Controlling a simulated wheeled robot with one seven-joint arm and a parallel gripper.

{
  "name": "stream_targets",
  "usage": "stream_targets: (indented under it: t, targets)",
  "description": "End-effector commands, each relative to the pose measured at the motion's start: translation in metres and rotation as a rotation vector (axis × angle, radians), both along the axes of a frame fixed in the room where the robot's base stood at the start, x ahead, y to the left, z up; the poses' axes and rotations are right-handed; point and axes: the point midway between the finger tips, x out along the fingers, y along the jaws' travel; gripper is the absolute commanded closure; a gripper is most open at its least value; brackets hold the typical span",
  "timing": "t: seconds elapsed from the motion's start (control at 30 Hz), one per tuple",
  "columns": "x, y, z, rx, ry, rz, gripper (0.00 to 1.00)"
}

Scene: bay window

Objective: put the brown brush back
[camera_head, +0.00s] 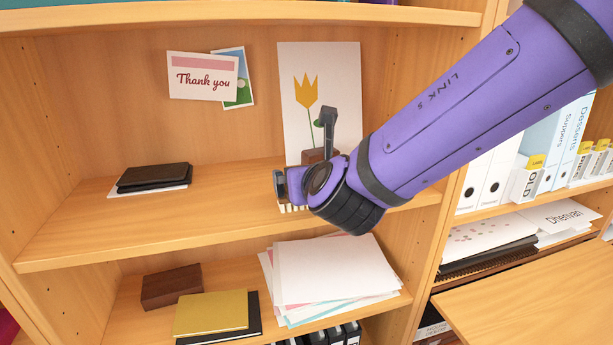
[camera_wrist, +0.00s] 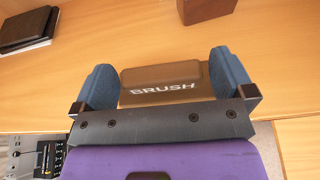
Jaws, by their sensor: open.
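The brown brush (camera_wrist: 160,79), marked "BRUSH", lies on the middle shelf (camera_head: 230,222) near its front edge. In the wrist view it is between the two blue-grey fingers of my gripper (camera_wrist: 162,64), which stand open on either side. Its lower part is hidden by the gripper body. In the head view my gripper (camera_head: 292,183) mostly covers the brush, and only pale bristles (camera_head: 291,208) show below it. Behind is a brown block (camera_head: 313,156) with a dark grey upright piece (camera_head: 328,128); the block also shows in the wrist view (camera_wrist: 205,8).
A dark wallet-like item (camera_head: 153,177) lies on the left of this shelf. A tulip picture (camera_head: 295,70) stands at the back. Papers (camera_head: 330,268), a brown box (camera_head: 171,286) and a yellow notebook (camera_head: 211,314) lie below. The shelf's middle is clear.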

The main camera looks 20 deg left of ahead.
Motion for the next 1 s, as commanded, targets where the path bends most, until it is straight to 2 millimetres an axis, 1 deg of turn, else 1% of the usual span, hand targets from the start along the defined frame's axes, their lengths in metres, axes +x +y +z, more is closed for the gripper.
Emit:
stream_targets:
  t: [0.4, 0.6, 0.77, 0.87, 0.97, 1.0]
  targets:
    - [-0.048, -0.029, 0.021, 0.0, -0.003, 0.002, 0.0]
    - [-0.068, -0.042, 0.03, 0.0, -0.004, 0.001, 0.0]
    - [-0.078, -0.048, 0.034, 0.0, -0.002, 0.0, 0.0]
    - [-0.08, -0.051, 0.035, 0.003, 0.0, -0.005, 0.0]
    - [-0.073, -0.064, 0.04, 0.032, 0.013, -0.067, 0.0]
    - [-0.067, -0.075, 0.043, 0.059, 0.024, -0.117, 0.0]
